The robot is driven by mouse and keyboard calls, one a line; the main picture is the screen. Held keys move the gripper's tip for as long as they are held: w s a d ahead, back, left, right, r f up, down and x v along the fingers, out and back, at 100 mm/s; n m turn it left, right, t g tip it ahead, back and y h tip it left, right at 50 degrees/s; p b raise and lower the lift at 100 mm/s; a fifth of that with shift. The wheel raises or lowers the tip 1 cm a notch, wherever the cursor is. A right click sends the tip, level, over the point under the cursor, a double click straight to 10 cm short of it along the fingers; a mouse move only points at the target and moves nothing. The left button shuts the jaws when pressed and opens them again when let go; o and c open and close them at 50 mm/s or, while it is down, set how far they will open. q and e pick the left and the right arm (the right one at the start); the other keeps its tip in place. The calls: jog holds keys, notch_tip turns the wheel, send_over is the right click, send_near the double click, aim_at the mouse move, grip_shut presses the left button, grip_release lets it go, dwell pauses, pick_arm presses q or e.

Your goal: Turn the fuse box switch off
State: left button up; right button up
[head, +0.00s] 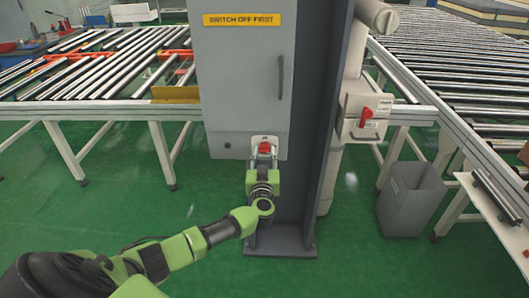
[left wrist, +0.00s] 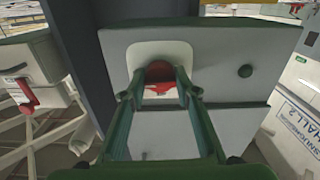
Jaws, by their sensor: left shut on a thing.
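The grey fuse box (head: 238,75) stands upright against a dark steel column, with a yellow "SWITCH OFF FIRST" label (head: 241,20). Its red rotary switch (head: 265,148) sits on a pale plate low on the front. My left gripper (head: 264,158) reaches up to the switch from below and is shut on it. In the left wrist view, the two green fingers (left wrist: 162,82) lie on either side of the red knob (left wrist: 160,70), in front of the white plate (left wrist: 145,50). The fingers partly hide the knob, so its exact angle is hard to tell. My right gripper is not in view.
A white box with a red handle (head: 367,117) is mounted right of the column (head: 325,90). A grey bin (head: 410,195) stands on the green floor. Roller conveyors (head: 90,65) flank both sides. The floor at the front right is clear.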

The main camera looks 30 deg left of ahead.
pick_arm(q)
jog(key=n+p, duration=0.1)
jog(key=p, duration=0.1)
jog(key=n+p, duration=0.1)
jog(key=p, duration=0.2)
jog(key=shift+d+r+n, duration=0.1)
jog(key=shift+r+n, duration=0.15)
jog(key=shift+n, duration=0.05)
jog(key=shift+f+n, duration=0.15)
jog(key=shift+n, duration=0.35)
jog(key=shift+f+n, duration=0.15)
jog(key=shift+n, duration=0.75)
jog(key=n, duration=0.4)
jog(key=shift+n+b, duration=0.3)
jog(key=shift+b, duration=0.1)
jog(key=n+b, duration=0.1)
jog(key=n, duration=0.3)
jog(key=shift+r+n+b, duration=0.2)
jog(key=shift+n+b, duration=0.4)
jog(key=shift+n, duration=1.4)
jog(key=o, duration=1.1)
